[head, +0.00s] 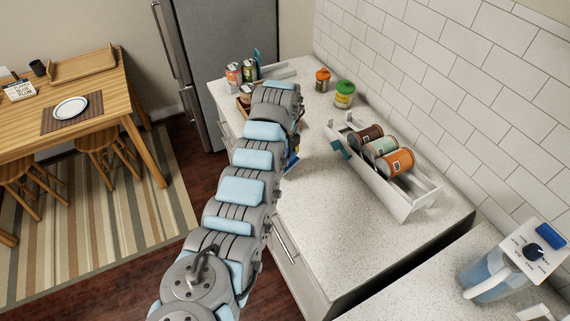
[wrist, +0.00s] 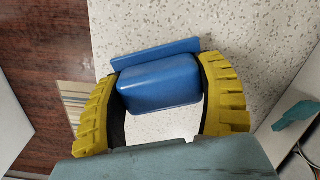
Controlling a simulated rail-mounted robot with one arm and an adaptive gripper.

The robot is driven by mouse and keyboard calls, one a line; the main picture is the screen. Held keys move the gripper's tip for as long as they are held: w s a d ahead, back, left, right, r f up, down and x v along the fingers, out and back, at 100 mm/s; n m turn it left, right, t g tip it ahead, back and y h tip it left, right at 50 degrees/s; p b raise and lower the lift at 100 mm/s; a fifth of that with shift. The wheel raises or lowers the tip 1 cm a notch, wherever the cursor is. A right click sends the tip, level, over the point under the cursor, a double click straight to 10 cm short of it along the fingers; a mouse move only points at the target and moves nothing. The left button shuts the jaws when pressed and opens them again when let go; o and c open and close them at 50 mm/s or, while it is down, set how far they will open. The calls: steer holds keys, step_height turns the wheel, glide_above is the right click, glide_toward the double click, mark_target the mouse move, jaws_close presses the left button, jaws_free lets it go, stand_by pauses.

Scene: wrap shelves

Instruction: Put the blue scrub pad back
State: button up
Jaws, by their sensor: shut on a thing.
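The blue scrub pad (wrist: 160,86) shows in the wrist view as a rounded block with a thin flat blue part along its far side. My gripper (wrist: 161,67) has its two yellow fingers shut on the pad, one on each side. The speckled counter shows behind and below the pad; I cannot tell whether the pad touches it. In the head view my arm hides most of the gripper, and only a small blue patch (head: 290,164) shows at the arm's right edge, over the counter.
A white rack (head: 405,207) with several cans lies on the counter (head: 330,220) to the right. An orange-lidded jar (head: 322,80) and a green-lidded jar (head: 344,95) stand near the wall. A pitcher (head: 490,277) stands at lower right. The counter's front middle is clear.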

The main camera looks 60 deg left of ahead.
steer(key=shift+f, duration=0.1)
steer(key=shift+w+f, duration=0.1)
steer(key=shift+f, duration=1.6)
steer(key=shift+f, duration=0.1)
steer(key=o, duration=1.2)
steer(key=shift+a, duration=0.1)
step_height(320, 180, up, 12)
steer(key=shift+r, duration=0.15)
